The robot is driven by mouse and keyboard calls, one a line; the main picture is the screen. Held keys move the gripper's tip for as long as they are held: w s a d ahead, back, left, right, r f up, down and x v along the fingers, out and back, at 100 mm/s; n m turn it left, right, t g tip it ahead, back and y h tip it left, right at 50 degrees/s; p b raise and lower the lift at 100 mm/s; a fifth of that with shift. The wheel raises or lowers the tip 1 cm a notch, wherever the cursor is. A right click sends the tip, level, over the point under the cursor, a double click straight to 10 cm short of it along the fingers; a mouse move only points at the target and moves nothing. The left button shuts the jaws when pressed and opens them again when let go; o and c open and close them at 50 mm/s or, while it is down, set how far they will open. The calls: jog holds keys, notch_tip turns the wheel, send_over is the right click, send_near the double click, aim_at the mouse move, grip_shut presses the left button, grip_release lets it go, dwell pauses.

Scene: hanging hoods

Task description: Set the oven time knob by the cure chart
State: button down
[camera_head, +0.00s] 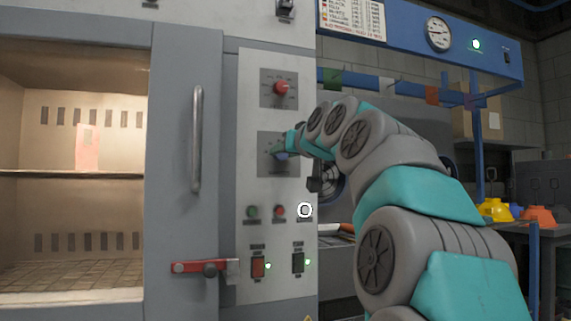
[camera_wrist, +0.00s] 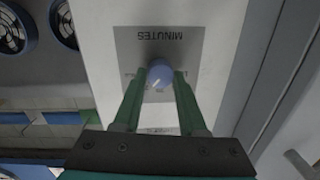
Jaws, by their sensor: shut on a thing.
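The blue time knob (camera_wrist: 160,75) sits on a grey dial plate (camera_wrist: 185,45) marked MINUTES, upside down in the wrist view. My gripper (camera_wrist: 160,82) has its two green fingers closed on the knob's sides. A white pointer line shows on the knob; the scale marks are too small to read. In the head view my gripper (camera_head: 284,153) reaches the lower dial plate (camera_head: 267,146), and the arm hides part of it. The cure chart (camera_head: 352,18) is a white sheet with coloured rows at the top, too small to read.
A red knob (camera_head: 281,88) is above on the same panel. The oven door handle (camera_head: 196,140) and red latch (camera_head: 200,267) are to the left. Coloured hoods (camera_head: 496,210) stand at right.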

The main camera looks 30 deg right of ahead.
jog(key=shift+a+n+h+b, duration=0.15)
jog(key=shift+n+b, duration=0.5)
jog(key=shift+n, duration=1.1)
jog(key=shift+n+h+b, duration=0.15)
jog(key=shift+n+b, duration=0.45)
jog(key=shift+n, duration=1.15)
jog(key=shift+c, duration=2.3)
grip_release()
jog(key=shift+s, duration=0.15)
jog(key=v, duration=0.7)
jog(key=shift+s, duration=0.2)
